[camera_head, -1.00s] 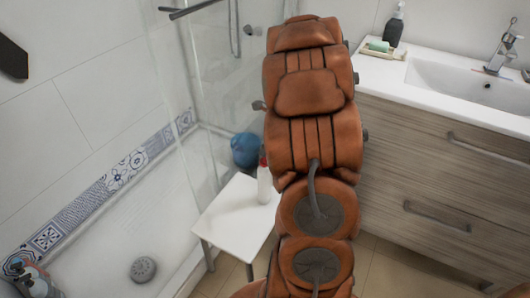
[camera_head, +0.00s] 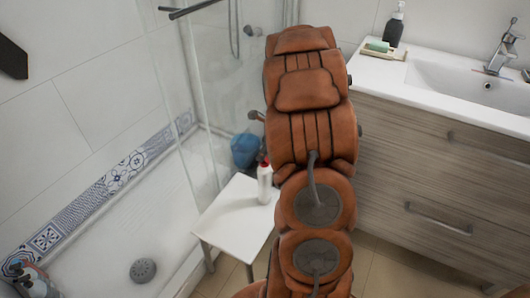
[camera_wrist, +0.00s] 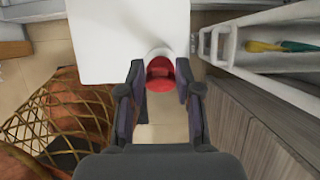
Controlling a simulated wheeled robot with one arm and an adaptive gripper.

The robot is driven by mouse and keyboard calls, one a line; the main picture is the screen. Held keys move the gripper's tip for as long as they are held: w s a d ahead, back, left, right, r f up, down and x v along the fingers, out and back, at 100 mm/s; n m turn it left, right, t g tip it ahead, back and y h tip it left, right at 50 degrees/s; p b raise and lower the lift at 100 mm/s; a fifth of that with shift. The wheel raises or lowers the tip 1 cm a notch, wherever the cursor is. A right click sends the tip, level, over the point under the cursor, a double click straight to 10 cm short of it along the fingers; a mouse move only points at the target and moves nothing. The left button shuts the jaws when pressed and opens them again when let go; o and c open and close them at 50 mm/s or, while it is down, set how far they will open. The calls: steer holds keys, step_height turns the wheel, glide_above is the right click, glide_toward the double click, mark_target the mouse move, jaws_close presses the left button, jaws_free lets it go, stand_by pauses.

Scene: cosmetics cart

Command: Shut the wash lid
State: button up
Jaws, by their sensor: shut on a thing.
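The wash bottle (camera_head: 264,186) is white with a red lid and stands upright on the small white table (camera_head: 226,222), close to its right side. In the wrist view the red lid (camera_wrist: 160,75) sits between the fingertips of my gripper (camera_wrist: 160,84), with a white rim of the bottle behind it. The fingers touch the red part on both sides, so my gripper is shut on it. My own arm hides the gripper in the head view. Whether the lid is fully closed cannot be told.
A wooden-front vanity (camera_head: 440,170) stands to the right. A glass shower screen (camera_head: 196,105) is at the left. A blue round thing (camera_head: 245,149) is behind the table. In the wrist view a woven basket (camera_wrist: 62,112) is at left and a white-framed holder (camera_wrist: 228,47) at right.

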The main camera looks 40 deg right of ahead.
jaws_close()
